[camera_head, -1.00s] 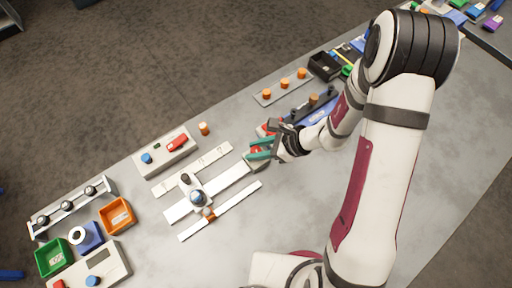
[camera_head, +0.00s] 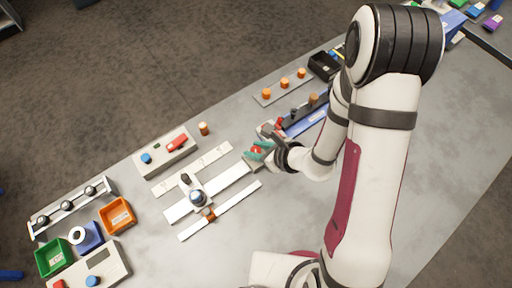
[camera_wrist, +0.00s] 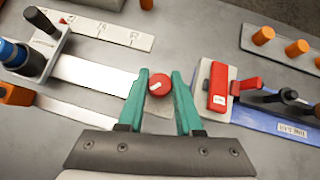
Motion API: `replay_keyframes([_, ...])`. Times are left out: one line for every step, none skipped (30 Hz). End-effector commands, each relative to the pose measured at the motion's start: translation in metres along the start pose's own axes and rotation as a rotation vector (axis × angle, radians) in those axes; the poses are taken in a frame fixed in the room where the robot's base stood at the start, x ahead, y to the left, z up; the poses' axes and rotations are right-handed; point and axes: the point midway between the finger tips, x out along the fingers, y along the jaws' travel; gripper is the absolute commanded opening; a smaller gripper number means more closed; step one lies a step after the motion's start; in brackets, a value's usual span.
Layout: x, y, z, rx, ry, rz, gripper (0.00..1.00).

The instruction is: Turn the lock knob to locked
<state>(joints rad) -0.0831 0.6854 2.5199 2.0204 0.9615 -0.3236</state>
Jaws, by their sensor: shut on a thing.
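The lock knob (camera_wrist: 159,85) is a red round knob with a white pointer line, on a small grey plate at the end of a long white rail. In the wrist view the pointer slants, rising to the right. My gripper (camera_wrist: 162,79) has its teal fingers on either side of the knob and is shut on it. In the head view my gripper (camera_head: 261,151) is at the rail's right end, and the knob (camera_head: 256,150) shows as a small red spot, partly covered by the fingers. I cannot read any lock marks.
A red-handled block (camera_wrist: 218,87) and a blue labelled base (camera_wrist: 285,127) stand close on the right in the wrist view. On the left is a slide carriage (camera_wrist: 37,48) with a black handle. A strip with orange pegs (camera_head: 284,86) lies further back. Bare table lies in front.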

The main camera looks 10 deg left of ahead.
Motion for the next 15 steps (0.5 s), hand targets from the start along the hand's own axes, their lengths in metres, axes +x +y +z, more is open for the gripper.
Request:
replay_keyframes([0.0003,0.0001,0.0015,-0.002,-0.004,0.000,0.00])
replay_keyframes([0.0004,0.0000,0.0016,-0.002,-0.004,0.000,0.00])
replay_keyframes([0.0004,0.0000,0.0016,-0.002,-0.004,0.000,0.00])
replay_keyframes([0.0004,0.0000,0.0017,-0.002,-0.005,0.000,0.00])
replay_keyframes([0.0004,0.0000,0.0018,-0.002,-0.005,0.001,0.00])
replay_keyframes([0.0005,0.0000,0.0018,-0.003,-0.005,0.001,0.00])
replay_keyframes([0.0005,0.0000,0.0018,-0.003,-0.005,0.001,0.00])
replay_keyframes([0.0005,0.0000,0.0019,-0.003,-0.005,0.001,0.00])
replay_keyframes([0.0005,0.0000,0.0019,-0.003,-0.005,0.001,0.38])
replay_keyframes([0.0005,0.0001,0.0018,-0.003,-0.005,0.001,0.43])
replay_keyframes([0.0005,0.0000,0.0017,-0.003,-0.005,0.001,0.49])
replay_keyframes([0.0004,0.0000,0.0016,-0.003,-0.004,0.001,0.56])
replay_keyframes([0.0004,0.0000,0.0015,-0.002,-0.004,0.001,0.61])
replay_keyframes([0.0004,0.0000,0.0014,-0.002,-0.004,0.001,0.64])
replay_keyframes([0.0004,0.0000,0.0013,-0.002,-0.003,0.001,0.64])
